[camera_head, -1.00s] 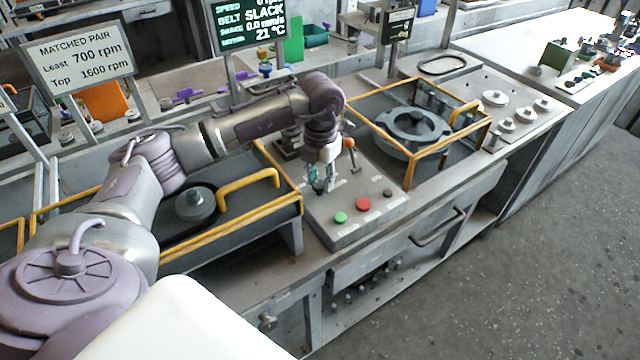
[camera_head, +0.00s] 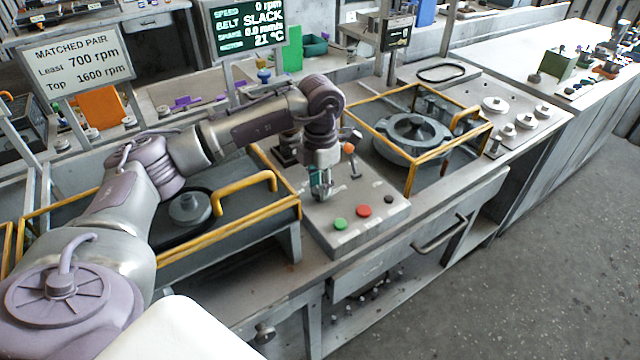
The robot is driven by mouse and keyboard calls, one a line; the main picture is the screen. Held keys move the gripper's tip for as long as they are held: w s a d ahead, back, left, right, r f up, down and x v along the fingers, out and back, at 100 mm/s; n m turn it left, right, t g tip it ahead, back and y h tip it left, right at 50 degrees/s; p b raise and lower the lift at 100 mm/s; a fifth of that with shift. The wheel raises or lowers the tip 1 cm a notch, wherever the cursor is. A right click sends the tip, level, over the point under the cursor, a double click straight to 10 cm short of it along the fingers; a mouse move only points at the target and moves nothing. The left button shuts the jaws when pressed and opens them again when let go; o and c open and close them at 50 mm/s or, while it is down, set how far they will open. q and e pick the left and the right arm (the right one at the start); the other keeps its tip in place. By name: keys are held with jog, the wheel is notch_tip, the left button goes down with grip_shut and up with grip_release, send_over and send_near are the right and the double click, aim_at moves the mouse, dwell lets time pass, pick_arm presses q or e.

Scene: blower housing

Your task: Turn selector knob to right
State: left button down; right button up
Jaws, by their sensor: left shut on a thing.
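A grey control panel (camera_head: 370,228) sits at the front of the bench. It bears a green button (camera_head: 340,224), a red button (camera_head: 363,211), a small dark button (camera_head: 388,199) and an orange-tipped lever (camera_head: 350,149). My left gripper (camera_head: 322,191) points down at the panel's left part, behind the green button. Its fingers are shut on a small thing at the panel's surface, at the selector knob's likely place. The fingers hide the knob, so I cannot see which way it points. My right gripper is not in view.
Yellow-framed guards stand on both sides of the panel: the left one (camera_head: 245,224) with a raised handle, the right one (camera_head: 411,178) around a round housing (camera_head: 412,132). A dark display (camera_head: 246,26) reads 0 rpm and belt slack. A sign (camera_head: 80,62) gives 700 and 1600 rpm.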

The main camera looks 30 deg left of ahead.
pick_arm(q)
jog(key=c, duration=0.8)
grip_release()
jog(key=shift+r, duration=0.15)
notch_tip(320, 180, up, 12)
jog(key=shift+f, duration=0.1)
